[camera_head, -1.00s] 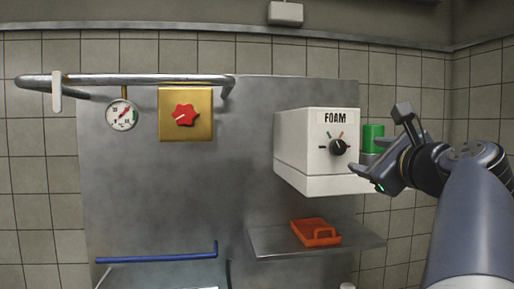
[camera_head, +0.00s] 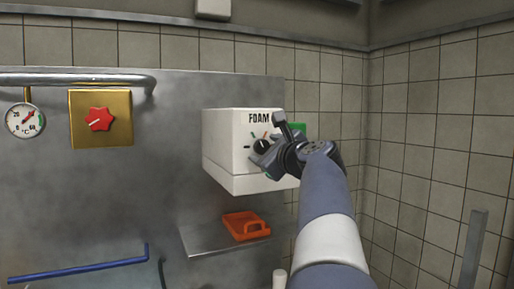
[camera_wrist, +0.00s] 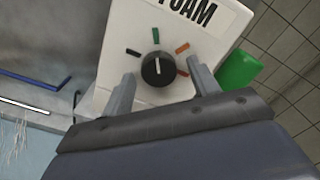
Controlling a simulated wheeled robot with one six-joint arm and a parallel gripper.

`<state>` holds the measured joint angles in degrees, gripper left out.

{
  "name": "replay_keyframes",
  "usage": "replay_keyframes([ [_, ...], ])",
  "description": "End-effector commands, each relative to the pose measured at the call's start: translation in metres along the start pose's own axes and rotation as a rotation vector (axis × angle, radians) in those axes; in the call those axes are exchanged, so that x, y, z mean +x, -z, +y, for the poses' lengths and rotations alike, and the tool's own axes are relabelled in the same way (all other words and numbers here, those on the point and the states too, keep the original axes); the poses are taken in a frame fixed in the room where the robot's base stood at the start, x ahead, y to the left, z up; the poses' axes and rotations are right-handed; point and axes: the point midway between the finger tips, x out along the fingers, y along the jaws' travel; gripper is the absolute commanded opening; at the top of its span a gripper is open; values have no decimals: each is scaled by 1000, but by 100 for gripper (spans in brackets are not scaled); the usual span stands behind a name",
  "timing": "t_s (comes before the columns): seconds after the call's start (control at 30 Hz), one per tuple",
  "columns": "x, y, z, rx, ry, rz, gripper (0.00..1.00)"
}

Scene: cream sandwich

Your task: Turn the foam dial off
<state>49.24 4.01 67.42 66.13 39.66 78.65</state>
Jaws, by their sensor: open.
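The foam dial (camera_head: 261,146) is a round black knob on the front of a white box (camera_head: 228,133) labelled FOAM. In the wrist view the dial (camera_wrist: 158,69) carries a white pointer line, pointing up roughly toward the green mark (camera_wrist: 155,35). A black mark (camera_wrist: 133,52) is to its upper left and two orange marks (camera_wrist: 182,48) are to its right. My gripper (camera_head: 266,158) is open at the dial and hides part of it in the head view. In the wrist view its fingers (camera_wrist: 160,70) are either side of the dial, apparently apart from it.
A green cylinder (camera_wrist: 238,70) stands close beside the box on the right. An orange object (camera_head: 245,226) sits on a metal shelf (camera_head: 205,238) below. A red valve knob (camera_head: 100,119) and a gauge (camera_head: 25,120) are on the left.

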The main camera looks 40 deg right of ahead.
Motion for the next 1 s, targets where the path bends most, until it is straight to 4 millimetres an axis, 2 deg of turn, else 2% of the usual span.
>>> replay_keyframes([
  [0.17, 0, 0, 0, 0, 0, 0, 57],
  [0.7, 0, 0, 0, 0, -1, 0, 13],
  [1.0, 0, 1, 1, -35, -1, -1, 13],
])
